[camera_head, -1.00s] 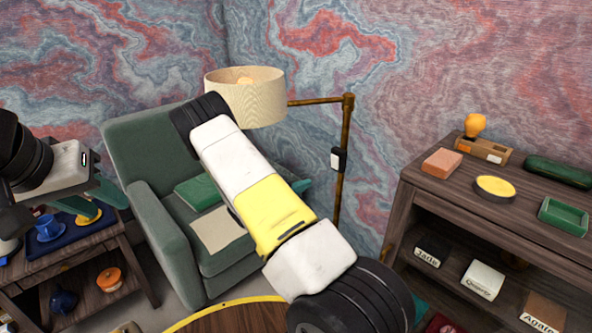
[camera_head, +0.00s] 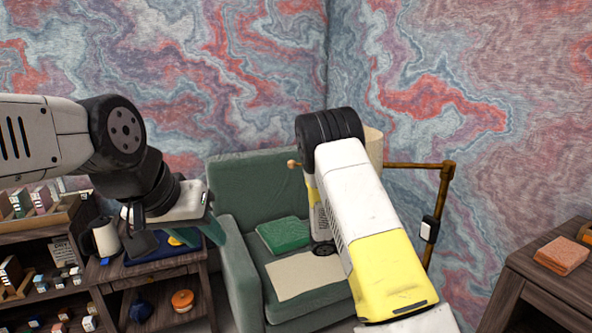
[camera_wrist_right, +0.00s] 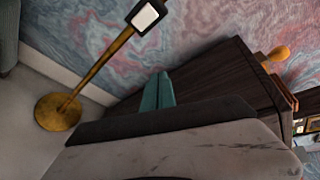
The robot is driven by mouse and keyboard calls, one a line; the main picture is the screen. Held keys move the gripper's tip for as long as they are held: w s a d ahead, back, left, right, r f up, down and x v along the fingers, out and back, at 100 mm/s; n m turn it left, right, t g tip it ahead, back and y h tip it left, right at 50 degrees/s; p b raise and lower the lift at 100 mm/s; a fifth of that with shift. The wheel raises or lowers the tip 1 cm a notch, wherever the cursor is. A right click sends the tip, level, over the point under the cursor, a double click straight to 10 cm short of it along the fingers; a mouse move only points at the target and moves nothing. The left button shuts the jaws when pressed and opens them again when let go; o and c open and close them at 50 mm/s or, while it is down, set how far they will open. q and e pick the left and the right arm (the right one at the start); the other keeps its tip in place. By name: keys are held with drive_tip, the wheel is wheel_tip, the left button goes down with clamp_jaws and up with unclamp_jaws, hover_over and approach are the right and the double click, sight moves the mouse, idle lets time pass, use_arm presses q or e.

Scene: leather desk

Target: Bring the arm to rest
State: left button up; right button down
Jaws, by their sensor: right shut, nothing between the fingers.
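My left arm comes in from the left in the head view. Its gripper (camera_head: 212,226) hangs over the small dark side table (camera_head: 165,268), with a white body and a teal finger part showing; its opening is not clear. My right arm (camera_head: 362,215), white and yellow with black joints, rises across the middle in front of the armchair. The right gripper is out of the head view. In the right wrist view its teal fingers (camera_wrist_right: 157,92) are together and empty, seen against the dark wooden shelf unit (camera_wrist_right: 215,82).
A brass floor lamp (camera_head: 443,200) stands behind my right arm. A kettle (camera_head: 105,238) and shelves of small items are at left. A shelf with an orange block (camera_head: 561,255) is at right.

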drive_tip(key=s+a+r+m+t+y, duration=0.2)
drive_tip(key=s+a+r+m+y, duration=0.6)
drive_tip(key=s+r+m, duration=0.4)
drive_tip(key=s+a+r+m+t+y, duration=0.2)
drive_tip(key=s+a+r+m+y, duration=0.6)
drive_tip(key=m, duration=1.2)
drive_tip(key=s+a+r, duration=0.2)
drive_tip(key=s+r, duration=0.2)
drive_tip(key=s, duration=0.1)
drive_tip(key=shift+s+r, duration=0.3)
drive_tip(key=shift+r, duration=0.05)
